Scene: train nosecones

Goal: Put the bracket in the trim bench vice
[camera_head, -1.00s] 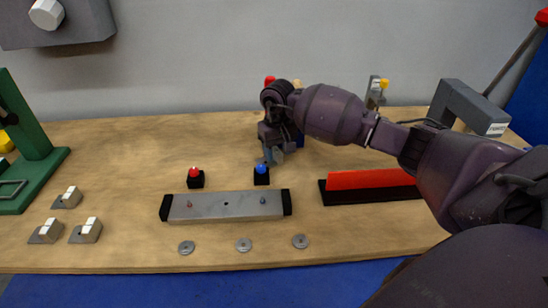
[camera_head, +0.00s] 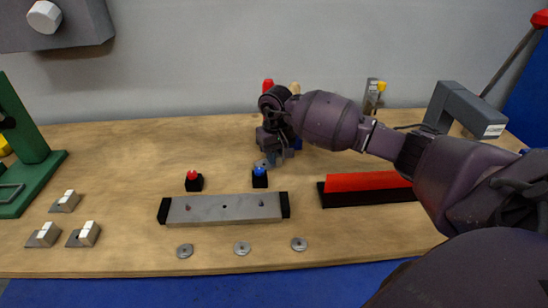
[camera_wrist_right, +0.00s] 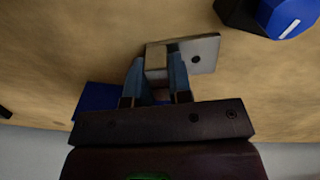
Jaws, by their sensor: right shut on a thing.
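My right gripper (camera_head: 272,158) is at the mid-back of the bench, shut on a small grey bracket (camera_head: 262,163). In the right wrist view, its two blue-grey fingers (camera_wrist_right: 157,75) pinch the bracket's upright tab, and its flat plate with a hole (camera_wrist_right: 205,52) sticks out to the right, close over the wood. I cannot tell whether it touches the bench. Similar grey pieces with white uprights (camera_head: 85,235) stand at the left front. I cannot tell for certain which fixture is the trim bench vice. My left gripper is not in view.
Several washers (camera_head: 242,248) lie in front. A red bar on a black base (camera_head: 365,186) is at right, a green press (camera_head: 32,165) at left. The back left is clear.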

